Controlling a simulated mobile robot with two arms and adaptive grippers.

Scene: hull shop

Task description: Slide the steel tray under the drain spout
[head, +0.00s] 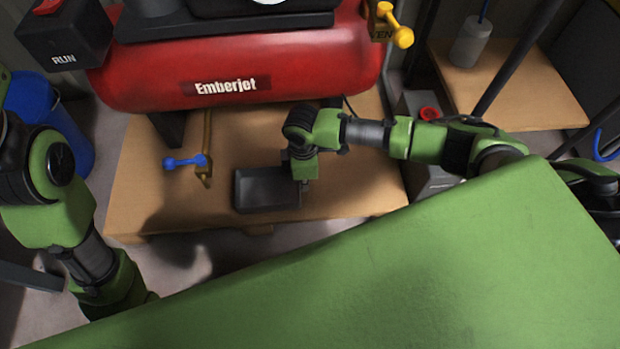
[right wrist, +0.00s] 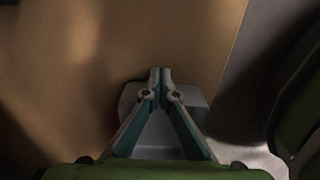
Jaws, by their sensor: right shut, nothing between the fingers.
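The steel tray (head: 262,205), dark grey and rectangular, lies on the wooden pallet-like board below the red tank. The drain spout (head: 206,174) is a brass pipe with a blue valve handle (head: 180,162), left of the tray and apart from it. My right gripper (head: 304,186) points down at the tray's right end; whether it touches is unclear. In the right wrist view, the fingers (right wrist: 160,74) are shut and empty, in front of a grey surface that looks like the tray (right wrist: 199,97). My left arm is at the left; its gripper is hidden.
The red Emberjet tank (head: 150,75) stands above the wooden board (head: 355,190), with a yellow valve handle (head: 402,37) at its right. A blue drum (head: 70,130) stands at left. A grey box with a red button (head: 429,113) stands right of the board.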

